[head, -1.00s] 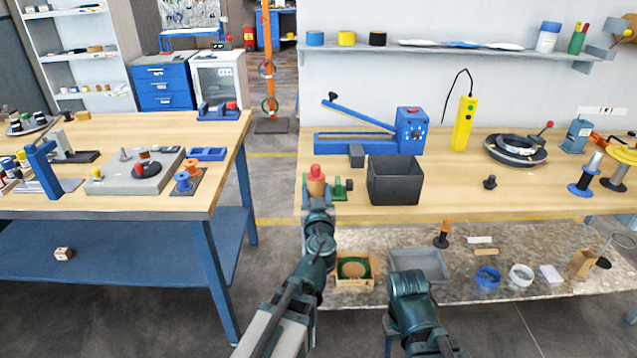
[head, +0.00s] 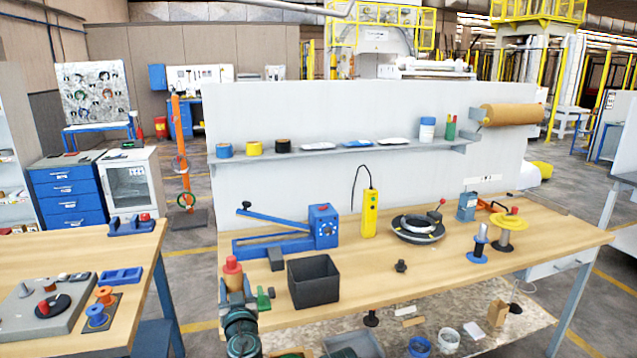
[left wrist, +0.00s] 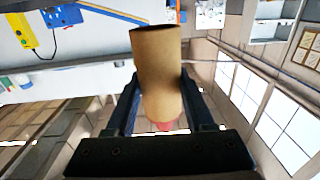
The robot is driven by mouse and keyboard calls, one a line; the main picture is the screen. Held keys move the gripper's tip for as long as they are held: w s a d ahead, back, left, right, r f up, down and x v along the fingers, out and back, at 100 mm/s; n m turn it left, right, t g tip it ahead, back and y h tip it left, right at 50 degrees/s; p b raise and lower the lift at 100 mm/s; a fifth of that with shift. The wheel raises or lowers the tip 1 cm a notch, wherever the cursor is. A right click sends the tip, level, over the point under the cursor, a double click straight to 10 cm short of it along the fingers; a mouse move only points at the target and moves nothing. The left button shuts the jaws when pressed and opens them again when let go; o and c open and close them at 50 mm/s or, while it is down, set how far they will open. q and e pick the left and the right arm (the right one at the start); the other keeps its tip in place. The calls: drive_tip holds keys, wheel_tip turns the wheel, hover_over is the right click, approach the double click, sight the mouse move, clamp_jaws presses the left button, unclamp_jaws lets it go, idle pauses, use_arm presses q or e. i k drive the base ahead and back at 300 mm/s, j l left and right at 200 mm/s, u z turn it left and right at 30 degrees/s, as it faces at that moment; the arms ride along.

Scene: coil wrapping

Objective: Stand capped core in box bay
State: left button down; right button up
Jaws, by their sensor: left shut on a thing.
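My left gripper (head: 236,292) is shut on a brown cardboard core (head: 233,281) with a red cap (head: 232,264) on top. It holds the core about upright at the near left end of the right-hand workbench. In the left wrist view the core (left wrist: 160,62) sits between the two fingers, its uncapped end towards the top of the picture and a bit of red cap (left wrist: 165,126) near the palm. The box bay cannot be made out; only a sliver of something brown shows at the bottom edge below the bench. My right gripper is out of view.
Close right of the core are a green fitting (head: 263,299) and an open black bin (head: 314,281). Behind stand a blue lever press (head: 323,226) and a yellow handheld controller (head: 369,213). A ring-shaped turntable (head: 418,229) is further right. The front middle of the benchtop (head: 400,291) is clear.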

sight(544, 211)
drive_tip(key=i+l+z, duration=0.2)
drive_tip(key=l, duration=0.15)
drive_tip(key=l+z, duration=0.25)
drive_tip(key=l, duration=0.15)
drive_tip(key=i+l+z, duration=0.45)
drive_tip(key=l, duration=0.15)
drive_tip(key=i+l+z, duration=0.6)
drive_tip(key=z, duration=0.15)
drive_tip(key=i+l+z, duration=0.15)
drive_tip(key=i+z, duration=0.6)
drive_tip(key=i, duration=0.85)
drive_tip(key=i+u, duration=0.15)
drive_tip(key=i, duration=0.5)
drive_tip(key=i+l+u, duration=0.2)
drive_tip(key=i, duration=0.45)
drive_tip(key=i+u, duration=0.3)
drive_tip(key=i, duration=1.05)
drive_tip(key=i+u, duration=0.45)
drive_tip(key=i+l+u, duration=0.3)
drive_tip(key=i+u, duration=0.4)
drive_tip(key=u, duration=0.25)
drive_tip(key=i+l+u, duration=0.2)
drive_tip(key=u, duration=0.25)
drive_tip(key=i+l+u, duration=0.2)
drive_tip(key=u, duration=0.3)
